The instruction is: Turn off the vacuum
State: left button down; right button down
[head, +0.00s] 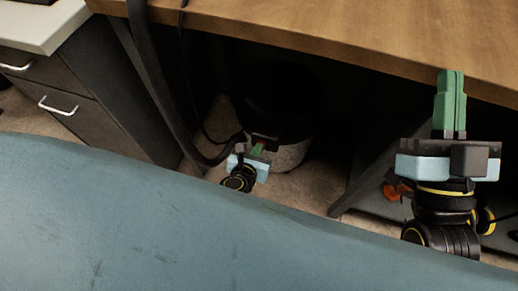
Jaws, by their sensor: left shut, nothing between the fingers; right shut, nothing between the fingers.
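The vacuum (292,155) stands on the floor in the shadow under the wooden workbench. Its upper part is dark and its lower part is light grey and speckled. My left gripper (257,149) is shut and empty, low down at the vacuum's near side. Its green fingertips overlap the vacuum in the picture, and I cannot tell whether they touch it. The vacuum's switch cannot be made out. My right gripper (450,88) is shut and empty, pointing up in front of the workbench's edge at the right, well away from the vacuum.
The wooden workbench (330,30) overhangs the vacuum. A dark hose (212,160) and a bench leg (150,80) stand left of it. A blue-grey curved panel (150,215) fills the foreground. A drawer cabinet (80,95) is at the left. An orange item (393,193) lies on a low shelf.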

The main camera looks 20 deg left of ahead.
jog(key=shift+r+p, duration=0.85)
jog(key=shift+p, duration=0.05)
jog(key=shift+f, duration=0.15)
